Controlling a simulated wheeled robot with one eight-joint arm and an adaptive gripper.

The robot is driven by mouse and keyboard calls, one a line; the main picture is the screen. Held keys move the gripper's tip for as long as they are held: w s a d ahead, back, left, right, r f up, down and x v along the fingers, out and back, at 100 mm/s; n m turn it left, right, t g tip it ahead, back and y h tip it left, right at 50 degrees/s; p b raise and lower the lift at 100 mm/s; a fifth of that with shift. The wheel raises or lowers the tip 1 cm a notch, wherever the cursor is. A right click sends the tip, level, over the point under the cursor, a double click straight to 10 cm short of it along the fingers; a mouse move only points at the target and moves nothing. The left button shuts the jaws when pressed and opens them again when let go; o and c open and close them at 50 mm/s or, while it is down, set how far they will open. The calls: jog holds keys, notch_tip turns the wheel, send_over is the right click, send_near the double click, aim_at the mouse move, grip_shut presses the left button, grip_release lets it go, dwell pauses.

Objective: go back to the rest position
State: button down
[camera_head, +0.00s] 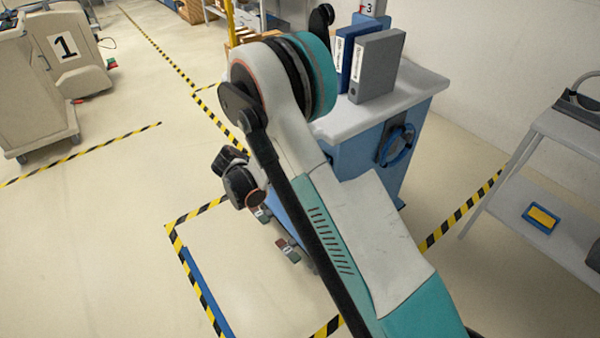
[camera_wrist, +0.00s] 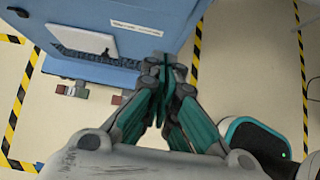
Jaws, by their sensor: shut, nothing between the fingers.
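My gripper (camera_wrist: 166,75) shows in the wrist view with its fingertips together and nothing between them. It hangs in front of a blue cart (camera_wrist: 135,12), near the cart's lower edge; I cannot tell whether it touches. In the head view my arm stretches across the middle and hides part of the blue cart (camera_head: 350,165). My gripper's fingers cannot be made out in the head view.
Blue and grey binders (camera_head: 377,66) stand on the cart's grey top. A beige cart marked 1 (camera_head: 85,70) is at upper left. A grey shelf table (camera_head: 560,135) is at right. Striped tape (camera_head: 200,285) marks the floor, which is open at left.

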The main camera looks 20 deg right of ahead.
jog(key=shift+s+a, duration=0.25)
jog(key=shift+a, duration=0.55)
jog(key=shift+s+a, duration=0.25)
jog(key=shift+a, duration=0.5)
jog(key=shift+r, duration=0.1)
jog(key=s+d+r+m+y, duration=0.2)
jog(key=s+r+m, duration=0.15)
jog(key=r, duration=0.35)
jog(key=s+d+r+m+t+y, duration=0.1)
jog(key=s+r+m, duration=0.25)
jog(key=r, duration=0.45)
jog(key=s+d+r+m+y, duration=0.2)
jog(key=s+r+m, duration=0.15)
jog(key=r, duration=0.35)
jog(key=s+r+m+t+y, duration=0.1)
jog(key=s+r+m, duration=0.2)
jog(key=s, duration=0.6)
jog(key=s+r+m+t+y, duration=0.2)
jog(key=s+m, duration=0.6)
jog(key=s, duration=0.2)
jog(key=shift+s+a+r+y, duration=0.2)
jog(key=shift+r+y, duration=0.1)
jog(key=shift+r, duration=0.1)
